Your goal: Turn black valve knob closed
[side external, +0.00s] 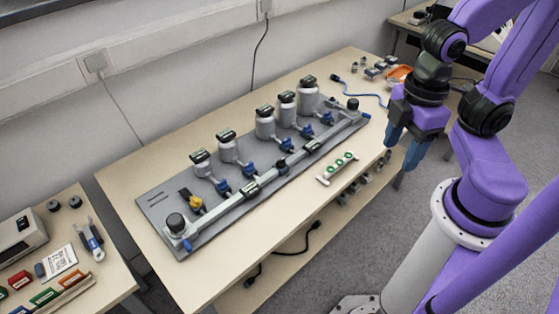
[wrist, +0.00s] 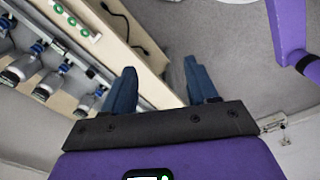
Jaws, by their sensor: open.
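A grey panel (side external: 153,209) on the table carries a long pale pipe (side external: 225,207). A large round black knob (side external: 176,221) sits at the pipe's near left end. Another black knob (side external: 353,103) stands at its far right end, and a smaller black one (side external: 282,163) is near its middle. I cannot tell which is the valve knob of the task. My gripper (side external: 402,156) hangs past the table's right edge, apart from the panel and all knobs. In the wrist view its two blue fingers (wrist: 160,68) are spread with nothing between them.
Several grey-white canisters (side external: 265,124) with blue valves line the panel; a yellow valve (side external: 190,201) is near its left end. A white strip with green rings (side external: 338,167) lies on the table's front. A blue cable (side external: 358,88) and orange tray (side external: 399,74) are behind.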

